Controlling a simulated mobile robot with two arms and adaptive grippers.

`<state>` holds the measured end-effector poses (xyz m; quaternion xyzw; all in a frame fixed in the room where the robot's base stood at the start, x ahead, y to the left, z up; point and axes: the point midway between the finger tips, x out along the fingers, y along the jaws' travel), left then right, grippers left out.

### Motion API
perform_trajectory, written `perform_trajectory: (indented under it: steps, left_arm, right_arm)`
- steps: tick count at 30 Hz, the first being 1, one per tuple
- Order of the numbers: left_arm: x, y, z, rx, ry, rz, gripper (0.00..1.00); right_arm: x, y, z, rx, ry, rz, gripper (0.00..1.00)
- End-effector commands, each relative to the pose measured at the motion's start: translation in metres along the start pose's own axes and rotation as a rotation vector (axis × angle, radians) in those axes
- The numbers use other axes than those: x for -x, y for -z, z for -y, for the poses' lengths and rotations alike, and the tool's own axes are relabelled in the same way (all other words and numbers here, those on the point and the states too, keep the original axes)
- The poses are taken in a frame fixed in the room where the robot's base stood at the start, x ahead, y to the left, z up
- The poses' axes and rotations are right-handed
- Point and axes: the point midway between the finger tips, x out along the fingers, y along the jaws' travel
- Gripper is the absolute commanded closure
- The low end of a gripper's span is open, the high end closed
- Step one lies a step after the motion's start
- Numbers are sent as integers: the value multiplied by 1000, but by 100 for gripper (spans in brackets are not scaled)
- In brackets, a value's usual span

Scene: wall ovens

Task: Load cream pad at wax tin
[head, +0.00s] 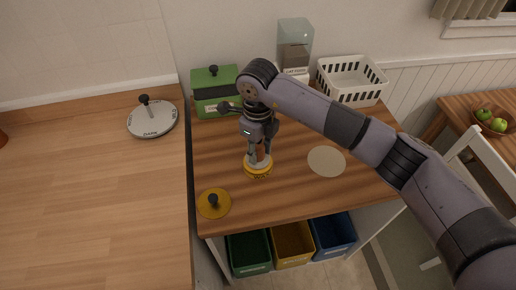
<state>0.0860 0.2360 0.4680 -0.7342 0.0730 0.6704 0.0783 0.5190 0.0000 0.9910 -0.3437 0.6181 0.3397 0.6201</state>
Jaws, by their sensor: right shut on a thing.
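My right gripper (259,158) points down over the wax tin (257,173), a low round yellow tin on the wooden counter. It is shut on the brown handle of what looks like the cream pad (250,161). The pale pad part is at the tin's open top; I cannot tell how firmly it touches or whether wax is on it. The fingers hide much of the pad and the inside of the tin. A yellow lid (213,204) with a black knob lies apart, to the front left. My left gripper is not in view.
A flat cream disc (326,161) lies right of the tin. Behind stand a green lidded box (212,95), a clear-topped dispenser (295,38) and a white basket (352,80). A grey lid (152,118) lies on the left counter. Coloured bins (292,244) sit below.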

Motion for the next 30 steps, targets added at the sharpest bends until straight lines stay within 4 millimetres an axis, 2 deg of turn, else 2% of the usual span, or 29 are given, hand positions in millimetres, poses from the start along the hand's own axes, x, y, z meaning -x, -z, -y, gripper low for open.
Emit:
perform_trajectory:
  steps: [30]
  left_arm:
    - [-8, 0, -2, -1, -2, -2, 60]
  right_arm:
    - [-9, 0, 0, -1, 0, 0, 92]
